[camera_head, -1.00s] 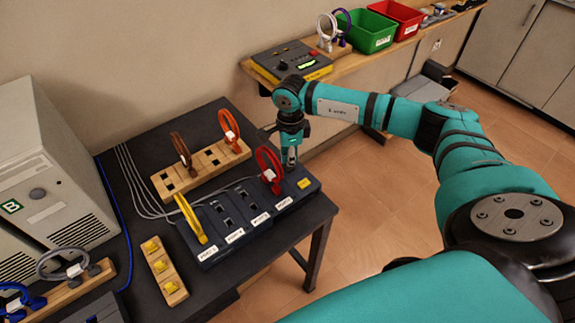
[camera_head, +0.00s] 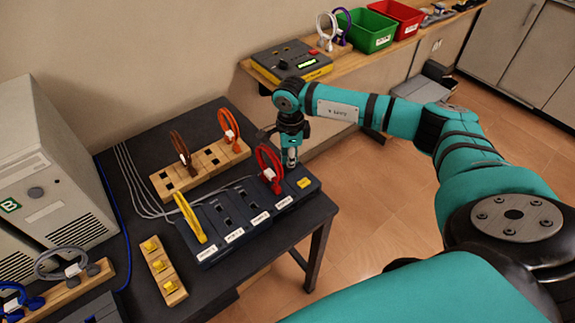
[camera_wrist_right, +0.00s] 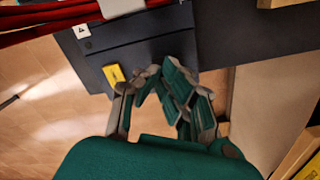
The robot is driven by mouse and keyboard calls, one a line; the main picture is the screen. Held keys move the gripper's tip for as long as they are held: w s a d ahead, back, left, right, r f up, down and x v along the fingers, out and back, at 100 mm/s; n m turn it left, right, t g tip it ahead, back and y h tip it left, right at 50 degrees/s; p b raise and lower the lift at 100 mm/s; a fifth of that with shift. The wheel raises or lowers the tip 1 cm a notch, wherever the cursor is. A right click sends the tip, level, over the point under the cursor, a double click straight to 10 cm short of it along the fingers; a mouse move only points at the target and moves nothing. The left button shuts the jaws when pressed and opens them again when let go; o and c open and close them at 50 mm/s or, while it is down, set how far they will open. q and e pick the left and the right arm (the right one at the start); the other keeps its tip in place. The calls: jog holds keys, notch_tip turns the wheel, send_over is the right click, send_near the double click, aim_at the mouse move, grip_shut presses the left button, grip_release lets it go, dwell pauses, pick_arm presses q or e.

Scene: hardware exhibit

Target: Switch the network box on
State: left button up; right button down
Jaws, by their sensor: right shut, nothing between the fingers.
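A wooden rack (camera_head: 203,170) with brown and orange loops stands behind the box. A wooden strip with yellow plugs (camera_head: 164,271) lies in front left. A grey computer case (camera_head: 50,190) stands left. A control unit (camera_head: 292,60) and green bin (camera_head: 367,31) are on the back shelf.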

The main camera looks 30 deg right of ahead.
jog(key=shift+f+b, duration=0.45)
jog(key=shift+f, duration=0.1)
jog(key=shift+s, duration=0.1)
jog(key=shift+r+p, duration=0.65)
jog(key=shift+r, duration=0.25)
jog(key=shift+r+p, duration=1.5)
jog(key=shift+r, duration=1.2)
jog(key=shift+f, duration=0.1)
